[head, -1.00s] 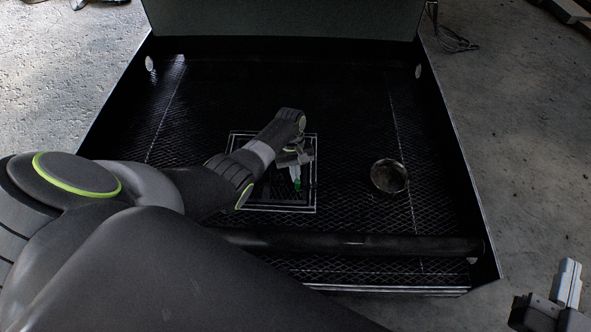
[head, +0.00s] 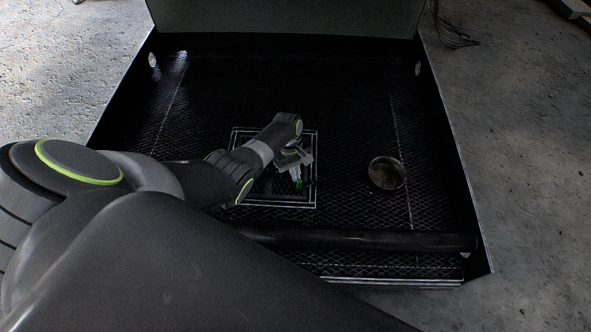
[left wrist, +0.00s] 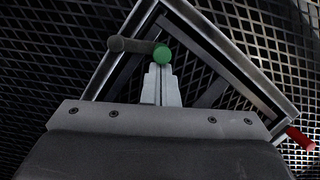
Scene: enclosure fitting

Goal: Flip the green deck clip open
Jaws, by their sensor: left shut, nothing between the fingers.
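The green deck clip (left wrist: 162,54) shows in the left wrist view as a round green end, with a dark grey rod (left wrist: 130,45) reaching left from beside it. In the head view the clip (head: 299,183) is a small green spot at the fingertips. My left gripper (head: 295,173) is shut and empty, over the square frame in the deck. In the left wrist view its fingertips (left wrist: 160,72) lie right up against the green end; I cannot tell whether they touch. My right gripper is out of view.
A square metal frame (left wrist: 215,45) sits on the black mesh deck (head: 345,100). A red clip (left wrist: 300,138) is at its corner. A round bowl-like ring (head: 387,173) lies to the right. A dark bar (head: 370,240) crosses the front, and walls (head: 455,180) edge the deck.

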